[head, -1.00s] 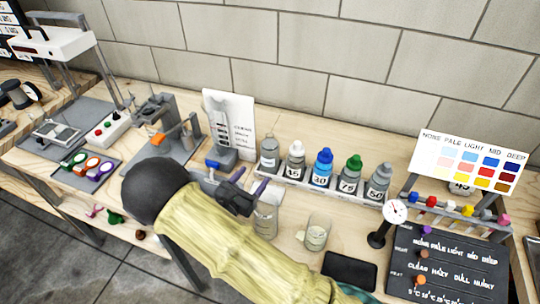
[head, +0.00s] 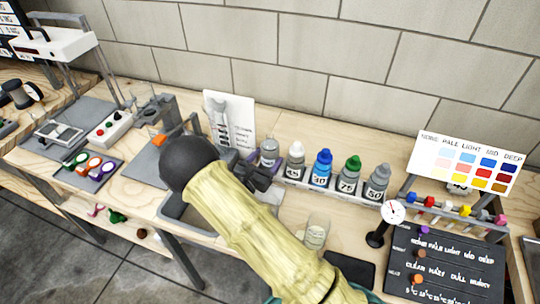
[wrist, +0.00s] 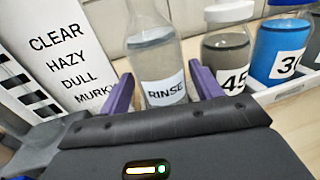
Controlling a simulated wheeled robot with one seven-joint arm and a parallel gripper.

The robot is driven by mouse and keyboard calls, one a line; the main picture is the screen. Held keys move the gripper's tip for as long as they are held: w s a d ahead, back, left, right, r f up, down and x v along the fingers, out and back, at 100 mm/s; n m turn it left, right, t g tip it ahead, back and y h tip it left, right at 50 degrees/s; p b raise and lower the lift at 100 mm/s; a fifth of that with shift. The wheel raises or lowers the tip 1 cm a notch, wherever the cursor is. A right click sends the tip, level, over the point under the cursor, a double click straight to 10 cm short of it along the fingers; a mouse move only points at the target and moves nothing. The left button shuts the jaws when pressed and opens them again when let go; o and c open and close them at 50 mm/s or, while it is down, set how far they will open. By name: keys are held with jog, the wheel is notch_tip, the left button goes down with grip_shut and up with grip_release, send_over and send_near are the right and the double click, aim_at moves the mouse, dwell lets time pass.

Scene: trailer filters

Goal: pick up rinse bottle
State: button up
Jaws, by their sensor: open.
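The rinse bottle (wrist: 155,65) is clear with pale grey liquid and a white RINSE label. It stands upright at the left end of the bottle row, and its top shows in the head view (head: 269,147). My gripper (wrist: 162,88) is open, with one purple finger on each side of the bottle's lower body in the wrist view. I cannot tell whether the fingers touch it. In the head view my gripper (head: 262,172) is close in front of the bottle and hides its lower part.
The bottle labelled 45 (wrist: 228,55) stands close to the right, then the blue 30 bottle (wrist: 283,50). A white rack (head: 325,187) holds the row. A white card (wrist: 62,50) stands to the left. A glass jar (head: 316,234) stands in front.

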jog(key=shift+x, duration=1.25)
jog(key=c, duration=1)
jog(key=shift+o, duration=0.2)
jog(key=shift+r, duration=0.1)
jog(key=shift+r, duration=0.1)
notch_tip(320, 180, up, 28)
